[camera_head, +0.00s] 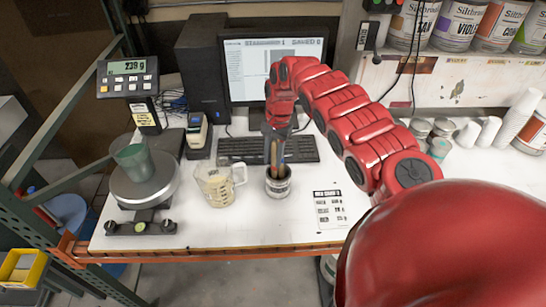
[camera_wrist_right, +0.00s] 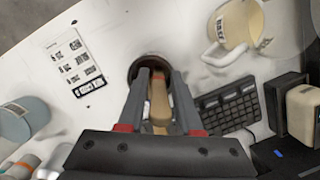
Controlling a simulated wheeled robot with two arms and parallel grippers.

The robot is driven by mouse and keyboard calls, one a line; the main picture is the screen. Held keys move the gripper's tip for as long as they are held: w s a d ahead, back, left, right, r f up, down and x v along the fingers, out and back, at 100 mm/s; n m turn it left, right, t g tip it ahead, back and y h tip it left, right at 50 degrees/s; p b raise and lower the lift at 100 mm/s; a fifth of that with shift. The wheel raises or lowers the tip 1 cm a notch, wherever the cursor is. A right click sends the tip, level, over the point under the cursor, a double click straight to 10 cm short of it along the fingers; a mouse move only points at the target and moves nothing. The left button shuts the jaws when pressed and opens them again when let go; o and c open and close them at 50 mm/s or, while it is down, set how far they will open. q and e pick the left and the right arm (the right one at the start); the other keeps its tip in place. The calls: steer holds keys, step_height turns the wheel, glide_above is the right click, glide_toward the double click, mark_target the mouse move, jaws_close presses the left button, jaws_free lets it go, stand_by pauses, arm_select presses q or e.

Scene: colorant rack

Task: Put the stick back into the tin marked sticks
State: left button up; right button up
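The tin (camera_head: 278,187) stands upright on the bench in front of the keyboard, and its dark mouth also shows in the wrist view (camera_wrist_right: 134,73). A tan wooden stick (camera_wrist_right: 159,100) stands in the tin, with a reddish mark near its far end. At least one more stick seems to be behind it. My right gripper (camera_head: 274,160) points down over the tin. Its fingers (camera_wrist_right: 160,78) stand on both sides of the stick, with a visible gap, so it looks open. The fingertips are at the tin's mouth. The tin's label is too small to read. My left gripper is out of view.
A clear jug (camera_head: 214,190) stands left of the tin. A scale (camera_head: 146,185) carries a green cup (camera_head: 134,162). A printed card (camera_head: 329,209) lies to the right. The keyboard (camera_head: 240,148) and monitor (camera_head: 262,65) are behind. The front of the bench is clear.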

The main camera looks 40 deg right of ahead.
steer(key=shift+o, duration=1.4)
steer(key=shift+d+r, duration=0.1)
steer(key=shift+r, duration=0.2)
steer(key=p+v, duration=0.2)
steer(key=v, duration=1.4)
steer(key=shift+r+p, duration=0.35)
steer(key=shift+r, duration=0.05)
steer(key=shift+d+f, duration=0.1)
